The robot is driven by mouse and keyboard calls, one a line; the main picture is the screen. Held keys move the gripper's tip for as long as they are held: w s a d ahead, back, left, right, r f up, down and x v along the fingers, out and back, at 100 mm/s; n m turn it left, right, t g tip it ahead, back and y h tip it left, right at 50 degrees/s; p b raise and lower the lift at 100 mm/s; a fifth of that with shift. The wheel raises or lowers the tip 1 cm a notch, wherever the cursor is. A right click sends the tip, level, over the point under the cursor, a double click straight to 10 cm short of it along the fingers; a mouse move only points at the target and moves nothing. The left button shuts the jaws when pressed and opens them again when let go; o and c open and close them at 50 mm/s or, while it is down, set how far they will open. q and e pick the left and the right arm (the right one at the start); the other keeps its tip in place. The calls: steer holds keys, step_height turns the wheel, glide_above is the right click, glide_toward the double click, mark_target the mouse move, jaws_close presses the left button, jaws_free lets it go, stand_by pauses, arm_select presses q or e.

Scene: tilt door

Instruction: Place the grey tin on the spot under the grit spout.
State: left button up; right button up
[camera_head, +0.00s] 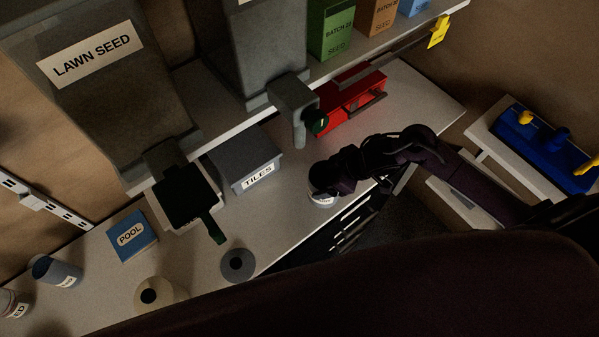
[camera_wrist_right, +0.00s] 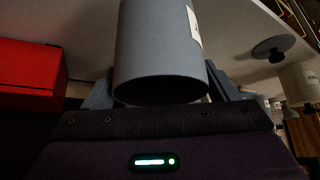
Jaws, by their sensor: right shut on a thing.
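My right gripper (camera_head: 322,188) is shut on a grey tin (camera_head: 323,201) near the counter's front edge. Only a bit of the tin and its white label shows below the dark fingers. In the right wrist view the tin (camera_wrist_right: 160,50) fills the middle between the two fingers (camera_wrist_right: 160,95). I cannot tell whether it touches the counter. A grey hopper's spout (camera_head: 298,112) with a green knob is behind and left of the gripper; its hopper label is cut off, so I cannot read "grit". No marked spot is clearly visible below it. My left gripper is out of view.
A red box (camera_head: 350,101) stands behind the gripper. A grey TILES box (camera_head: 242,163) is left of it. The LAWN SEED hopper (camera_head: 100,80) overhangs the counter (camera_head: 290,225) at left.

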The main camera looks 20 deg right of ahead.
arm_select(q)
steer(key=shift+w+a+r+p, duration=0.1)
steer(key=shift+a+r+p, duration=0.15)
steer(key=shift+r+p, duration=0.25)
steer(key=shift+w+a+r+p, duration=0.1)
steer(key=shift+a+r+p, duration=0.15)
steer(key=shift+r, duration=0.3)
arm_select(e)
steer(key=w+a+f, duration=0.3)
steer(key=w+a, duration=0.1)
steer(key=a, duration=0.1)
steer(key=shift+w+a+f, duration=0.2)
steer(key=shift+w+a, duration=0.1)
steer(key=shift+a, duration=0.1)
steer(key=shift+f, duration=0.1)
steer(key=o, duration=1.5)
steer(key=shift+s, duration=0.1)
steer(key=shift+c, duration=0.2)
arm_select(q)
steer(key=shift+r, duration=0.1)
arm_select(e)
steer(key=v, duration=1.2)
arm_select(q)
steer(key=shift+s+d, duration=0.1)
